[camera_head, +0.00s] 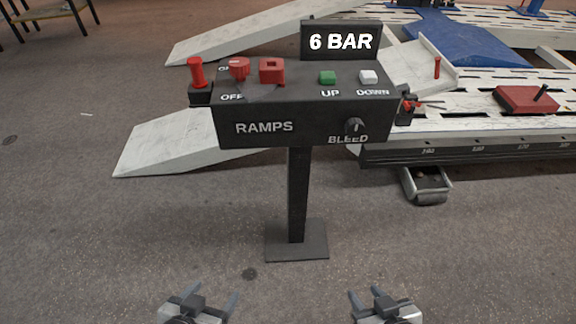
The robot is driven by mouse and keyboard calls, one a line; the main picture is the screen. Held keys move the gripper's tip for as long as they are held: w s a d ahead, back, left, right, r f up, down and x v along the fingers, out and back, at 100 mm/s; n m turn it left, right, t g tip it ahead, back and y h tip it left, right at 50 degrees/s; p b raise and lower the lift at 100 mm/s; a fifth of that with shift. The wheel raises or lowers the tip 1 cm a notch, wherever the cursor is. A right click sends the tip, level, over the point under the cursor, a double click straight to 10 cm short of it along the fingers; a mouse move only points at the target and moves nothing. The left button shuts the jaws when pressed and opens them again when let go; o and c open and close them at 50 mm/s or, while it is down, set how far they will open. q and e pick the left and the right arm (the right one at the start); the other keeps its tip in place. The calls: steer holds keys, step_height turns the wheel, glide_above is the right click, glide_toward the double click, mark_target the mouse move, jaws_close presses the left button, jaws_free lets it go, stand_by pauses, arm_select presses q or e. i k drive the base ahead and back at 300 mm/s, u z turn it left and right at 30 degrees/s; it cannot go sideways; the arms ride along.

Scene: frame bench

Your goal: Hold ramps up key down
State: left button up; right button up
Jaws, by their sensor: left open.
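A dark control box labelled RAMPS (264,128) stands on a post with a flat foot. On its top, the green UP key (328,78) sits left of the white DOWN key (368,77). A red rotary switch (238,68) lies by the ON/OFF marks, with a red block (272,70) beside it. A black BLEED knob (354,127) is on the front. A sign (341,41) reads 6 BAR. My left gripper (206,293) is open and empty at the bottom edge. My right gripper (366,291) is open and empty there too. Both are well short of the box.
Two pale ramps (150,150) slope down behind and left of the box. A white slotted frame bench (480,100) with a blue panel (480,45) fills the right. A red pin (196,72) stands at the box's left end. The floor in front is clear.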

mark_target(326, 77)
steer(key=z, duration=1.45)
steer(key=i, duration=0.9)
steer(key=u, duration=2.15)
